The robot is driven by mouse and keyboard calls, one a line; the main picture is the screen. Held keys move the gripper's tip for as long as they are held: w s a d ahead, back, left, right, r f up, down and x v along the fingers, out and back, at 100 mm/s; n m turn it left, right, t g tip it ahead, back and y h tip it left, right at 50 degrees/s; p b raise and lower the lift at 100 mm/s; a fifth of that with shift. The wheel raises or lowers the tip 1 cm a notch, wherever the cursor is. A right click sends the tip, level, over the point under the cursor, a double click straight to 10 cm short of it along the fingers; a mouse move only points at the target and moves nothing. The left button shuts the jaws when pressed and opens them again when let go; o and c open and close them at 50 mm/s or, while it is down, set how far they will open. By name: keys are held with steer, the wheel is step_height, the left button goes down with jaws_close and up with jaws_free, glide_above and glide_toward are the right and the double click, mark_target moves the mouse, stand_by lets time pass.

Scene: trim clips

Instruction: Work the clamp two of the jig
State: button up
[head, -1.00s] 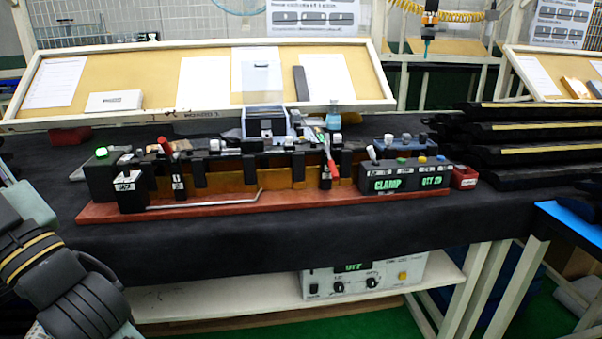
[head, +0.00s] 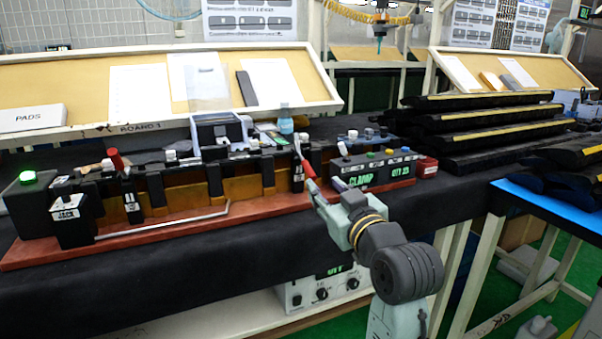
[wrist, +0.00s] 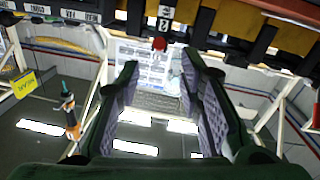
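The jig stands on a red base (head: 150,238) on the black bench, with a dark body and brown panels. Clamp two has a red lever (head: 306,166) near the jig's right part; its plate (head: 298,178) shows below. In the wrist view the jig is upside down along the top edge, with a plate marked 2 (wrist: 165,12) and a red lever end (wrist: 158,43). My gripper (wrist: 160,60) is open there, and the red end shows between its fingertips, apart from both. In the head view my gripper (head: 326,196) is in front of clamp two, partly hidden by my wrist.
A second red lever (head: 115,159) stands at the jig's left, near a lit green button (head: 27,177). A control box (head: 370,172) reading CLAMP sits just right of my gripper. Black trim pieces (head: 490,120) are stacked at the right. The bench front is clear.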

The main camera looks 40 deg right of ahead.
mark_target(313, 174)
steer(key=p+x, duration=0.2)
steer(key=x, duration=0.8)
steer(key=shift+w+d, duration=0.2)
steer(key=shift+w, duration=0.1)
steer(key=shift+c, duration=0.4)
jaws_close()
